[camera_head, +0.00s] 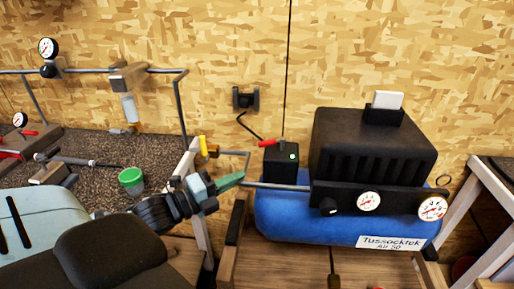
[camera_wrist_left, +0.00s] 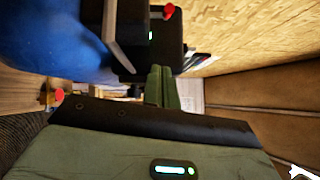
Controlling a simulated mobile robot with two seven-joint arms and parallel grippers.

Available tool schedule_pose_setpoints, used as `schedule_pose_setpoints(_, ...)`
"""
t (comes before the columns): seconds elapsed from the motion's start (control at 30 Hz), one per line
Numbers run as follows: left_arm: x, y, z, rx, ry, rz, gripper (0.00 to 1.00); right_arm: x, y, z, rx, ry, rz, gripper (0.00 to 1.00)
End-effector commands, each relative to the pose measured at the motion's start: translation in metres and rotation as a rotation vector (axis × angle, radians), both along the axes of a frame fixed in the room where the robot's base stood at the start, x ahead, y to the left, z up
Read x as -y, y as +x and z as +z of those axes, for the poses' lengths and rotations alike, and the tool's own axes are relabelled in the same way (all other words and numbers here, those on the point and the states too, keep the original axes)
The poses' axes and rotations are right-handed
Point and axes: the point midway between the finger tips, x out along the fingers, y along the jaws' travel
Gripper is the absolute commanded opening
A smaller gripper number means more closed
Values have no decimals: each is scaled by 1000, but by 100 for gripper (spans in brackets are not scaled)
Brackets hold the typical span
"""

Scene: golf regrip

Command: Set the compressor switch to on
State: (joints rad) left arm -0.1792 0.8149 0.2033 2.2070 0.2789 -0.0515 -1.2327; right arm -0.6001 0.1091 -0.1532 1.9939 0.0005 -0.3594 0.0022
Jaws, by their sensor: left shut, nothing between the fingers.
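The compressor has a blue tank (camera_head: 300,222) and a black housing (camera_head: 372,150). A black switch box (camera_head: 281,165) stands at its left end, with a lit green light and a red lever (camera_head: 268,143) on top, pointing left. The box (camera_wrist_left: 170,45) and its red lever (camera_wrist_left: 169,11) also show in the left wrist view, beside the blue tank (camera_wrist_left: 50,40). My left gripper (camera_head: 238,179) is shut and empty, its green fingers just left of the box and below the lever. The fingertips (camera_wrist_left: 160,72) look close to the box; contact cannot be told. My right gripper is out of view.
Gauges (camera_head: 368,201) and a black knob (camera_head: 328,206) sit on the compressor front. A metal pipe (camera_head: 275,186) runs left from it below the box. A yellow-handled valve (camera_head: 208,148) stands behind my left gripper. The workbench (camera_head: 90,150) at left holds a green-lidded jar (camera_head: 131,180).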

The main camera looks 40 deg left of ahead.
Motion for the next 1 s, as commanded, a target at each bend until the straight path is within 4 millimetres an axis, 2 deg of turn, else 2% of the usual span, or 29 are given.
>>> schedule_pose_setpoints(0.17,1,3,1,1,-1,0,0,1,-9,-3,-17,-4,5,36)
schedule_pose_setpoints(0.37,5,17,2,3,-4,0,0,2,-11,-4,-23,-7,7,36)
schedule_pose_setpoints(1.0,28,91,7,3,-6,0,0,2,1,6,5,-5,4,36)
